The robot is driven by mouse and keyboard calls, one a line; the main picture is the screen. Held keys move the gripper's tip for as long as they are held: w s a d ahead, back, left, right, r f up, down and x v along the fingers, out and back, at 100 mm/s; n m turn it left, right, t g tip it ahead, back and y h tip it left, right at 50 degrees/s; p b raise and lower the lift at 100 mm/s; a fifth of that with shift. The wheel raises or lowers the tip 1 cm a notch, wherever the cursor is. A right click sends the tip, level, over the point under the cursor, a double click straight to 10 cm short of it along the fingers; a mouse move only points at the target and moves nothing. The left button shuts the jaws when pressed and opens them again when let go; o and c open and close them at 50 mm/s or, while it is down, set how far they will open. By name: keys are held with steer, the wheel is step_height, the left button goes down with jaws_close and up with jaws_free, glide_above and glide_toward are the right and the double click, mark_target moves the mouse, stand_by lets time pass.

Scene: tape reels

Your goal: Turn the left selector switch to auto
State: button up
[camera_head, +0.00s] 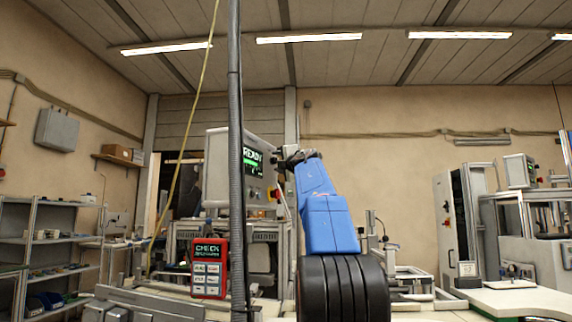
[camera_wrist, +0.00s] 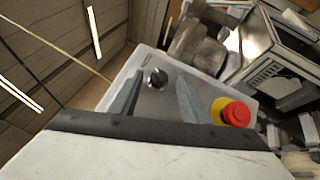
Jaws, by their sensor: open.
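My gripper (camera_wrist: 159,82) is open, with one finger on each side of the knob in the picture. I cannot tell whether the fingers touch it. Only this one knob shows, and its position marks are too small to read. In the head view my gripper (camera_head: 286,160) is at the right side of the control box (camera_head: 216,165), whose green screen reads READY. The switches there are too small or hidden to make out.
A red emergency stop button (camera_wrist: 235,113) on a yellow base is close to the right finger. A red CHECK device (camera_head: 209,268) stands at the lower left. A grey vertical hose (camera_head: 236,120) crosses in front of the box. Shelves (camera_head: 45,240) stand at the left.

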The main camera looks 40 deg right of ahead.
steer(key=v, duration=1.7)
